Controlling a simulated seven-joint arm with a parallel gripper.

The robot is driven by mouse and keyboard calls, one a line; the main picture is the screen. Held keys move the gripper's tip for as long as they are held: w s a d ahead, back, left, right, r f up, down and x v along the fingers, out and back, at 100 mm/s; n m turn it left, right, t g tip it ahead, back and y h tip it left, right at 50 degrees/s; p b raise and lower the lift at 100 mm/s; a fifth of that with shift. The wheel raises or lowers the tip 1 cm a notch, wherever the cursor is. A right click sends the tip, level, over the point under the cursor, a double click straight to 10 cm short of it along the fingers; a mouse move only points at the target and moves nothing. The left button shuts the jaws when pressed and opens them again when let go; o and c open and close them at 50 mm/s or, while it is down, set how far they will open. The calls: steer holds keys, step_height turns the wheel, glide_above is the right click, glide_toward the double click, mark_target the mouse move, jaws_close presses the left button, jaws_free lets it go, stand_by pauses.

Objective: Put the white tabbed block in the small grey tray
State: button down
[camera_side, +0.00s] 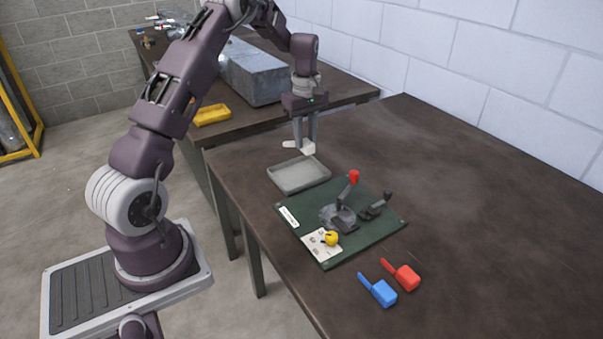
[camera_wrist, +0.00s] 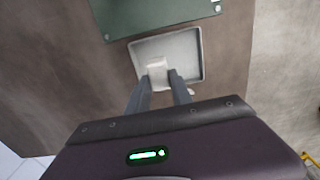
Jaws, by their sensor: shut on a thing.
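The white tabbed block (camera_side: 306,146) is between the fingertips of my gripper (camera_side: 304,143) in the side view. My gripper is shut on it and points down. The block also shows in the wrist view (camera_wrist: 157,66), between and ahead of the fingertips (camera_wrist: 162,76), where it overlaps the tray in the picture. The small grey tray (camera_side: 299,175) lies on the dark table, just in front of the block in the side view, and looks empty there. In the wrist view the tray (camera_wrist: 190,43) lies beyond the fingertips. The block appears held above the table, at the tray's far side; its exact height is unclear.
A green board (camera_side: 365,240) with a red-knobbed clamp (camera_side: 353,178) and a yellow knob (camera_side: 331,238) lies near the tray. A red tabbed block (camera_side: 407,277) and a blue one (camera_side: 383,293) lie in front. The table's right side is clear.

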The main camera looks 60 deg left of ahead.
step_height(320, 180, down, 8)
steer(key=shift+f, duration=0.2)
steer(key=shift+f, duration=0.1)
steer(key=c, duration=1.1)
jaws_free()
steer(key=shift+c, duration=0.2)
